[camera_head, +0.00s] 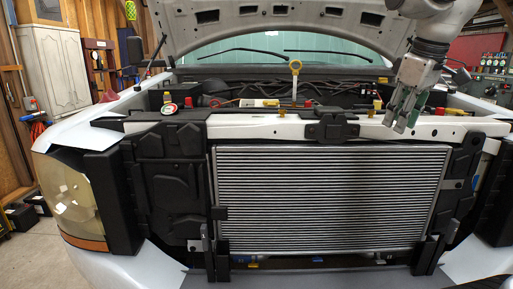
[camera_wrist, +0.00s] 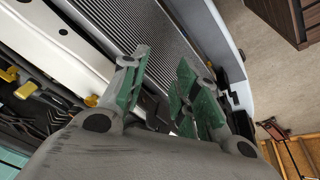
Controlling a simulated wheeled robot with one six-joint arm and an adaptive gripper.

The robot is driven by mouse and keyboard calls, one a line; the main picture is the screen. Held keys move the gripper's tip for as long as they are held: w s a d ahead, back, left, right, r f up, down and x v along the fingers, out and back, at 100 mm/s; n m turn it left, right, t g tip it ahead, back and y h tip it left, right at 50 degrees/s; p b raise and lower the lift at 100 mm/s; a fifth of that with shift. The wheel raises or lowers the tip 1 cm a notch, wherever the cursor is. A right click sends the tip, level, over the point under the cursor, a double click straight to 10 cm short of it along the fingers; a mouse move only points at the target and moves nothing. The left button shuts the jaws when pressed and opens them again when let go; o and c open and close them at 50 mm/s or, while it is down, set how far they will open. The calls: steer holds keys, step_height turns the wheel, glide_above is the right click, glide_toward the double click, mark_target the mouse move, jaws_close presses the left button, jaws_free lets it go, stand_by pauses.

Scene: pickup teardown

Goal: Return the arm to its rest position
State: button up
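My gripper (camera_head: 403,118) hangs from my arm at the upper right of the head view, in front of the open engine bay. Its fingertips overlap the right part of the white upper crossbar (camera_head: 270,128); I cannot tell whether they touch it. In the wrist view my gripper (camera_wrist: 163,88) shows its green-padded fingers spread apart, with nothing held between them. The radiator (camera_head: 330,200) stands in the middle of the truck's front, below and left of the gripper, and it also shows in the wrist view (camera_wrist: 150,28).
The raised hood (camera_head: 280,22) is above and behind the gripper. A yellow-ringed dipstick (camera_head: 295,68) stands up behind the crossbar. A black latch bracket (camera_head: 332,127) sits at the crossbar's middle. A headlight (camera_head: 70,198) is at left. Open floor (camera_head: 35,255) shows at far left.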

steer(key=s+d+f+m, duration=0.3)
steer(key=s+f+m, duration=0.3)
steer(key=s+f, duration=0.5)
steer(key=s, duration=0.4)
steer(key=shift+d+f+t, duration=0.4)
